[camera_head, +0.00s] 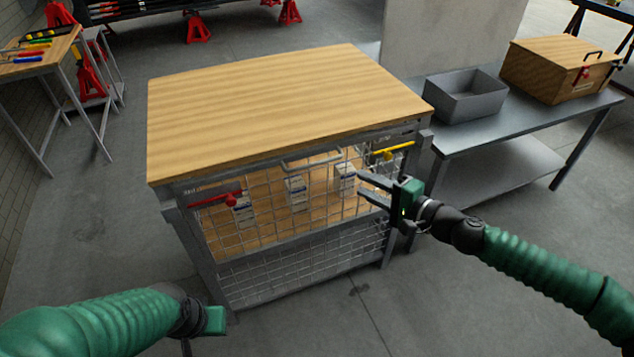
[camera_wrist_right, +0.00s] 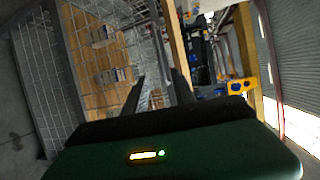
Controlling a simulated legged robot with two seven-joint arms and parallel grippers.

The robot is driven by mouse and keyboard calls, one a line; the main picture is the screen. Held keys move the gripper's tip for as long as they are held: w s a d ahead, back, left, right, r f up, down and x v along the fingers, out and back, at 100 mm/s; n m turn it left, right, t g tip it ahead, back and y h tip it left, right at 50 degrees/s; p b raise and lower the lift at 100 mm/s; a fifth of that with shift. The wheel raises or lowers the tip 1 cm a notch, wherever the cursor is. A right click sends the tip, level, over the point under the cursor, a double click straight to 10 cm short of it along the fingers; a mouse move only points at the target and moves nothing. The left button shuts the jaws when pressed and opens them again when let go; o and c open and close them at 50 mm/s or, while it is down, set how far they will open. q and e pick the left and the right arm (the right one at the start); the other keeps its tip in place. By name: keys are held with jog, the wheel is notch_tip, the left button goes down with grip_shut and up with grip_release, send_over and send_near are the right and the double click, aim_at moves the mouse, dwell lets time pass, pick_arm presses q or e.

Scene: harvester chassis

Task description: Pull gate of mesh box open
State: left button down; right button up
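The mesh box is a bench with a wooden top (camera_head: 280,100) and wire mesh on its front. The mesh gate (camera_head: 265,232) stands upright across the front opening, apparently closed. A metal handle (camera_head: 312,161) is near its upper middle. A red latch (camera_head: 215,200) is at the upper left and a yellow latch (camera_head: 392,151) at the upper right. My right gripper (camera_head: 361,183) is open and empty before the gate's right part, below the yellow latch. Its parted fingers also show in the right wrist view (camera_wrist_right: 158,78). My left gripper (camera_head: 205,322) is low at left, away from the gate; its fingers are mostly hidden.
Several small white boxes (camera_head: 297,193) stand inside behind the mesh. A grey table (camera_head: 490,130) at right holds a grey bin (camera_head: 466,95) and a wooden chest (camera_head: 558,70). A tool table (camera_head: 38,62) is at far left. The floor before the gate is clear.

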aim_at(316, 164)
jog(key=b+x, duration=0.2)
jog(key=x, duration=1.4)
jog(key=shift+a, duration=0.4)
jog(key=shift+a, duration=0.1)
jog(key=shift+c, duration=1.3)
grip_shut()
jog(key=shift+s, duration=0.1)
jog(key=shift+f, duration=0.15)
